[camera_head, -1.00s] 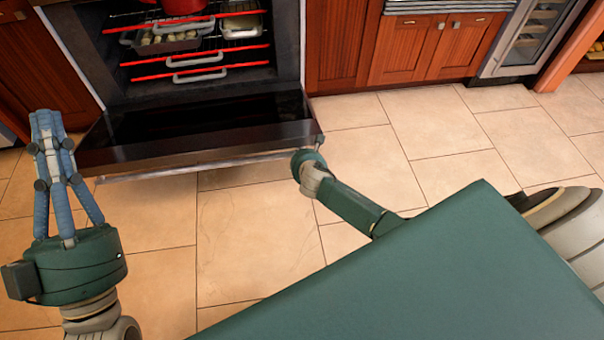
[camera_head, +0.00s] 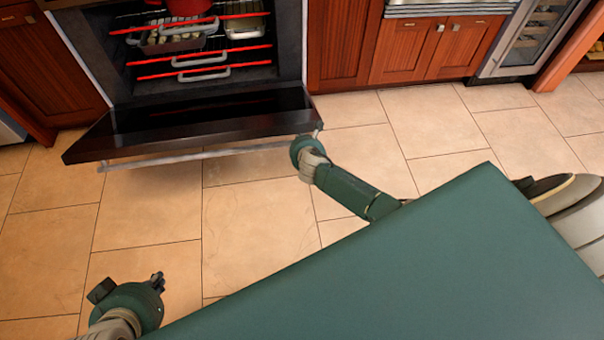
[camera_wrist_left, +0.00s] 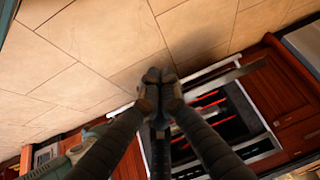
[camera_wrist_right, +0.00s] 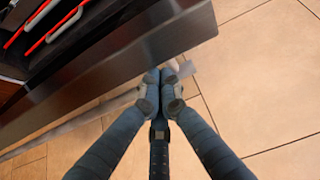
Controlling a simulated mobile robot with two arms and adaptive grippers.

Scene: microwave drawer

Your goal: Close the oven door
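The oven door (camera_head: 200,127) hangs open below the lit oven cavity (camera_head: 205,60), tilted out over the floor. Its bar handle (camera_head: 215,153) runs along the outer edge. The door also fills the upper left of the right wrist view (camera_wrist_right: 130,60). My right gripper (camera_wrist_right: 160,78) has its fingertips together at the door's edge, by the handle's end; whether they touch is unclear. In the head view the door hides those fingertips. My left gripper (camera_head: 158,281) is low at the left, away from the door. Its fingertips meet, empty, in the left wrist view (camera_wrist_left: 160,76).
Inside the oven are red-edged racks (camera_head: 205,69), baking dishes (camera_head: 175,40) and a red pot (camera_head: 188,6). Wooden cabinets (camera_head: 340,45) flank it. A glass-fronted cooler (camera_head: 535,35) stands at the right. The tiled floor (camera_head: 255,225) before the door is clear.

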